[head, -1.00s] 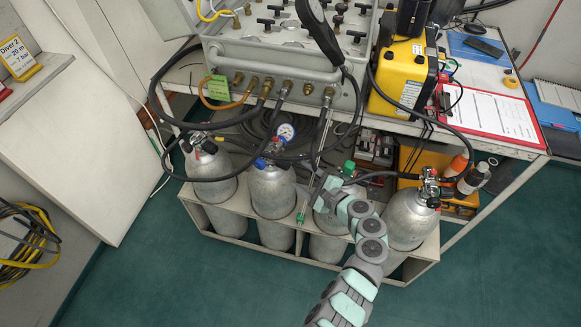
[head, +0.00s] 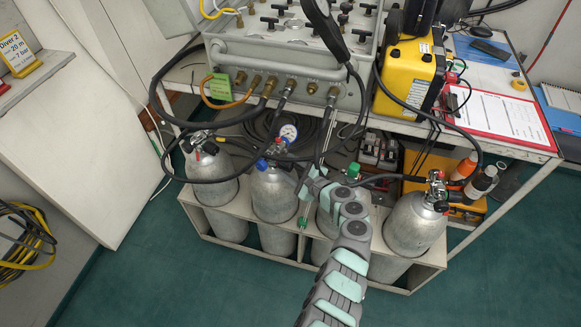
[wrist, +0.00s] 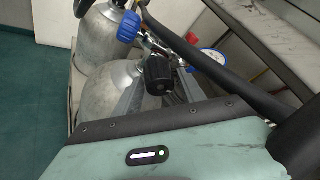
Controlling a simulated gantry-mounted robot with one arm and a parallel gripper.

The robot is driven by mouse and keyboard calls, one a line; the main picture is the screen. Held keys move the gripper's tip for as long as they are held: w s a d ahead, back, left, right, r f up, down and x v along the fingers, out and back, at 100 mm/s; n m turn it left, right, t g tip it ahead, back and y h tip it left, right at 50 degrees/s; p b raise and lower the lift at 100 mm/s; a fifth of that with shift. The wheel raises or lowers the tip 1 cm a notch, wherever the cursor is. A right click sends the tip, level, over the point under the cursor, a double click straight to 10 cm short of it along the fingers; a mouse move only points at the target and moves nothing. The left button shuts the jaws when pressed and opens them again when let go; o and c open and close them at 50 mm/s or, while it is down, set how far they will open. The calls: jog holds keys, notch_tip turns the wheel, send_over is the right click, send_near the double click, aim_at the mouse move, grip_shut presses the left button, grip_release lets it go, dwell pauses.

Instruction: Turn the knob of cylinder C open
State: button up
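Several grey cylinders stand in a row in a rack (head: 270,255). I cannot read any letters on them. The third cylinder from the left (head: 325,222) has a green knob (head: 353,170) at its top and is partly covered by my arm. My gripper (head: 308,186) is over this cylinder's left shoulder, to the left of the green knob and apart from it. Its fingers are too small and covered to tell apart.
The second cylinder (head: 273,195) carries a blue knob and a gauge (head: 288,132). The fourth cylinder (head: 415,225) stands right of my arm. Black hoses (head: 210,180) cross above the cylinders. The table edge (head: 480,143) overhangs behind. The green floor in front is clear.

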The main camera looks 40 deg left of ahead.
grip_shut()
jog(key=shift+f+b, duration=0.25)
jog(key=shift+b, duration=0.35)
